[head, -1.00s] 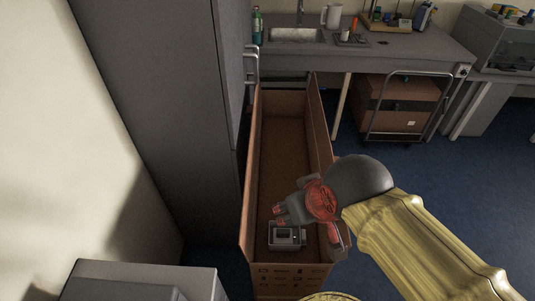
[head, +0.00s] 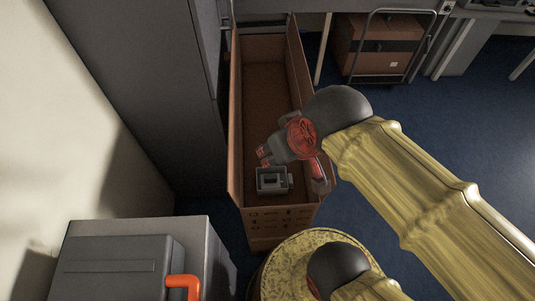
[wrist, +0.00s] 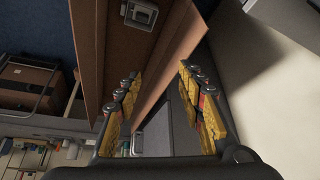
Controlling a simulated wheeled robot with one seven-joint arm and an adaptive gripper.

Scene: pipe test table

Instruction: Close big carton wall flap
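The big brown carton (head: 282,219) stands open on the floor in the head view, long and narrow, between the tall grey cabinet and open floor. Its left side flap (head: 235,120) stands up along the cabinet side. My gripper (head: 262,157) hangs over the near part of the carton, pointing left. In the wrist view my gripper (wrist: 160,98) is open, with yellow finger pads apart. A brown carton panel (wrist: 168,75) crosses the gap between them; I cannot tell whether the fingers touch it. A grey device (head: 272,180) lies inside the carton and shows in the wrist view (wrist: 140,14).
The tall grey cabinet (head: 165,90) stands close on the carton's left. A grey box-shaped unit (head: 120,262) with an orange handle is at the near left. A trolley (head: 385,50) with a brown box stands at the back right. Blue floor (head: 470,130) is clear on the right.

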